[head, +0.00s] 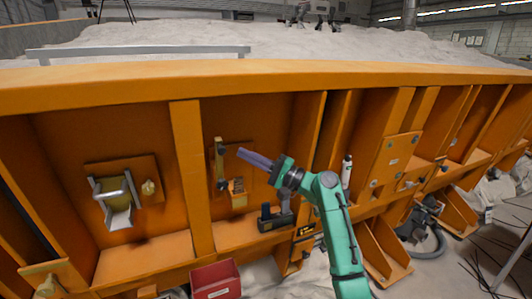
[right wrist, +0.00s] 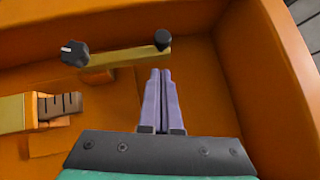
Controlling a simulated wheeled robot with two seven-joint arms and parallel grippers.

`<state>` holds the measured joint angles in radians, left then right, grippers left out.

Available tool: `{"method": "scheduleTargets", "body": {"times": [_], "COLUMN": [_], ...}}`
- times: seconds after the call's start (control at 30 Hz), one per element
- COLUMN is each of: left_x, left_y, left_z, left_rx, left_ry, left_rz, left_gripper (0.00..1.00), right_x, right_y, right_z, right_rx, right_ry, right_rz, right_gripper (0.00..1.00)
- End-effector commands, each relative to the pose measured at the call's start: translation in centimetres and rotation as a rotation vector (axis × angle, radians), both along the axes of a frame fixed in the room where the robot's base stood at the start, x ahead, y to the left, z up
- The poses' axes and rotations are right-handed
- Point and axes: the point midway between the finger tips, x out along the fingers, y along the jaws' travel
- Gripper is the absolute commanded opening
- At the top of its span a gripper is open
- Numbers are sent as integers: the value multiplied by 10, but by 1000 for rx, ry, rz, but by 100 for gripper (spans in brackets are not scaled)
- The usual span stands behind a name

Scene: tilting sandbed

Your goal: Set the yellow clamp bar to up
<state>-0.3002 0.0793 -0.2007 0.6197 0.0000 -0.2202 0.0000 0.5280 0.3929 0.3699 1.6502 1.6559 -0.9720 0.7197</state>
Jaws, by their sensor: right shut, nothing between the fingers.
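The yellow clamp bar (head: 219,160) stands about upright on the orange wall of a bay, left of my right gripper (head: 240,152). A dark knob (head: 222,185) is at its lower end. In the right wrist view the bar (right wrist: 120,55) lies across the top, with a larger dark knob (right wrist: 73,52) at its left end and a smaller black one (right wrist: 162,39) at its right end. My right gripper (right wrist: 160,72) is shut and empty, its purple fingertips just beside the smaller-knob end. I cannot tell whether they touch it. My left gripper is out of view.
A yellow slotted block (head: 238,187) sits below the fingers; it also shows in the right wrist view (right wrist: 55,105). A black power tool (head: 272,217) stands below right. A metal-handled fixture (head: 118,195) is in the bay to the left. A red bin (head: 215,280) is in front.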

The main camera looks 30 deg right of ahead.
Motion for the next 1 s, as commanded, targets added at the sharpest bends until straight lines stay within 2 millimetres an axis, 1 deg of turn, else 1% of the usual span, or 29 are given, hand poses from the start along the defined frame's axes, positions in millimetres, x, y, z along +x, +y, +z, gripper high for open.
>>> {"method": "scheduleTargets", "body": {"times": [0.03,0.1,0.17,0.27,0.53,0.73,1.0], "left_x": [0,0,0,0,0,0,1], "left_y": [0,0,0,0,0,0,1], "left_z": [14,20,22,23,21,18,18], "left_rx": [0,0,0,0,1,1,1], "left_ry": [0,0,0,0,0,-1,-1], "left_rz": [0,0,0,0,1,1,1], "left_gripper": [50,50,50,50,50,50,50], "right_x": [0,1,2,2,2,4,4], "right_y": [9,19,23,27,28,45,45], "right_z": [9,10,9,8,6,10,11], "right_rx": [1,1,1,0,0,-1,1], "right_ry": [2,2,2,1,1,1,1], "right_rz": [2,2,0,0,0,1,0], "right_gripper": [0,0,0,0,0,0,0]}}
